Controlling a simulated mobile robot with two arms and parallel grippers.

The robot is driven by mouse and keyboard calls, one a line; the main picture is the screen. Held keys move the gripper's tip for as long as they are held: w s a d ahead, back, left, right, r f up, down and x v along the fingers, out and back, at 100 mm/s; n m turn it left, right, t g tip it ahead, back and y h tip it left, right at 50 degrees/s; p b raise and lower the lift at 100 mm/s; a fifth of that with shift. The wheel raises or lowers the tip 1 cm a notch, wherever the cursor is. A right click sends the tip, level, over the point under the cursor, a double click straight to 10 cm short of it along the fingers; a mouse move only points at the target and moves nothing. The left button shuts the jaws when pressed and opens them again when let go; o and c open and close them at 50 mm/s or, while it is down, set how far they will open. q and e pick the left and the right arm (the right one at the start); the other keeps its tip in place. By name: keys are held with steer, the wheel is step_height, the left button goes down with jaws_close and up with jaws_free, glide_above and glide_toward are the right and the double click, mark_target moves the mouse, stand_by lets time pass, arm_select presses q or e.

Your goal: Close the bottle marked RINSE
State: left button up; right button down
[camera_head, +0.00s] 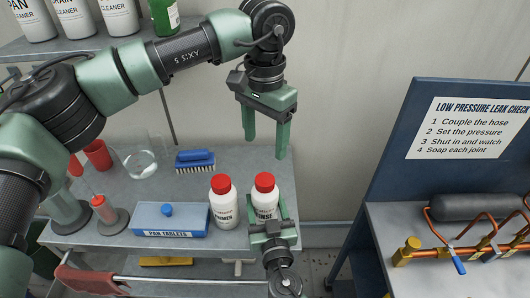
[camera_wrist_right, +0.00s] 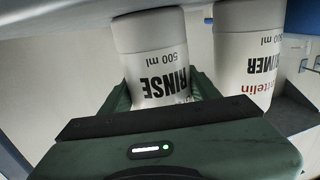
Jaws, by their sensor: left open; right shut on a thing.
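The white RINSE bottle (camera_head: 262,203) stands upright at the right end of the grey shelf top, with a red cap (camera_head: 265,182) on its top. I cannot tell how tightly the cap sits. My right gripper (camera_head: 268,228) is shut around the bottle's lower body from the front. In the right wrist view the RINSE label (camera_wrist_right: 160,85) shows upside down between the fingers, and the cap is out of view. My left gripper (camera_head: 267,147) is open and empty, fingers pointing down, above and behind the cap, apart from it.
A similar red-capped white PRIMER bottle (camera_head: 223,208) stands close on the left. A blue pad tablets box (camera_head: 170,219), a blue brush (camera_head: 195,161) and a clear round vessel (camera_head: 140,164) are further left. A blue panel with a leak-check sign (camera_head: 468,128) stands at right.

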mark_target(267, 213)
arm_select(q)
steer(key=shift+r, duration=0.4)
arm_select(e)
steer(key=shift+c, duration=1.5)
jaws_free()
arm_select(q)
steer(key=shift+f, duration=0.1)
arm_select(e)
steer(key=shift+s, duration=0.1)
steer(key=shift+s+f, duration=0.2)
steer(key=shift+s, duration=0.15)
steer(key=s+b, duration=0.1)
steer(key=s, duration=0.2)
steer(key=s+d+b, duration=0.1)
steer(key=s+b, duration=0.1)
steer(key=s, duration=0.1)
steer(key=shift+s+d, duration=0.15)
arm_select(q)
step_height(267, 213, down, 3)
steer(key=shift+r, duration=0.1)
arm_select(e)
steer(key=shift+s+r, duration=0.15)
steer(key=shift+s, duration=0.1)
